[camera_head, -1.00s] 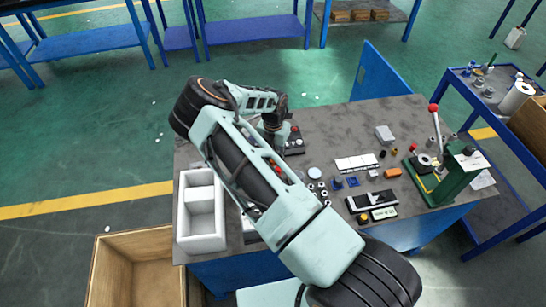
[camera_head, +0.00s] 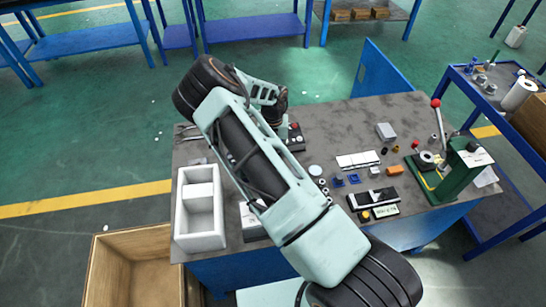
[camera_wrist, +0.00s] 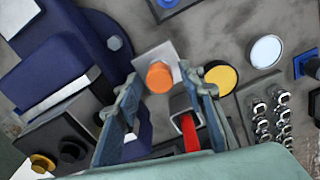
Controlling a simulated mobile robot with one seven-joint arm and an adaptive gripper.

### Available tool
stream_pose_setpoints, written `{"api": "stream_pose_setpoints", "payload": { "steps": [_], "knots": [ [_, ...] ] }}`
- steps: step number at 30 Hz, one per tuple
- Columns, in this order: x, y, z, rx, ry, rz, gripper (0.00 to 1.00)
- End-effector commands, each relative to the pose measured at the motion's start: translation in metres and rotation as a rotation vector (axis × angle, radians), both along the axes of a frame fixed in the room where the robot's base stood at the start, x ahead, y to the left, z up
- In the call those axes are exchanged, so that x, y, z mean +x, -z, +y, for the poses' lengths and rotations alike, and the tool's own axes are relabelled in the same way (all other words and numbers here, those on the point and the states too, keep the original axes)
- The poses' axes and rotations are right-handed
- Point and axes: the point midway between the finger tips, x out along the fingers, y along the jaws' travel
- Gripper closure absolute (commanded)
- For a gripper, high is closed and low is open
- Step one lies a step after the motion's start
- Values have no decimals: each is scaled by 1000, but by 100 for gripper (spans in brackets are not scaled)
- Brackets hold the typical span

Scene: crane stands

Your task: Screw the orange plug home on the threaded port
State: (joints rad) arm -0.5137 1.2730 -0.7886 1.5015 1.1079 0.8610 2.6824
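In the wrist view the orange plug (camera_wrist: 160,77) shows as a short round cylinder seen end-on, against a pale grey square block (camera_wrist: 158,55). My gripper (camera_wrist: 158,72) has one finger to each side of the plug, with a visible gap on both sides, so it is open and not holding it. I cannot make out the threaded port; whether the plug sits on it cannot be told. In the head view my own arm hides the gripper and the plug.
A red lever (camera_wrist: 190,132) on a grey part and a yellow disc (camera_wrist: 221,77) lie close to the right finger. A dark blue machine (camera_wrist: 60,60) stands left. On the bench are a white tray (camera_head: 201,243), loose small parts and a green press (camera_head: 463,172).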

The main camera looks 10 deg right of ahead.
Motion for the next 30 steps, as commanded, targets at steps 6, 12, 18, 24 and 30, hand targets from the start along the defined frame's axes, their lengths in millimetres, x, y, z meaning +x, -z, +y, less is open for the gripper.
{"api": "stream_pose_setpoints", "payload": {
  "steps": [6, 12, 18, 24, 30],
  "knots": [
    [0, 1, 0, 0, -101, -1, 63],
    [1, 2, 0, 1, -326, -3, 63],
    [0, 1, 0, 1, -508, -1, 63],
    [1, 2, -1, 0, -623, -2, 63],
    [1, 2, 0, 0, -877, -3, 63]
  ]
}}
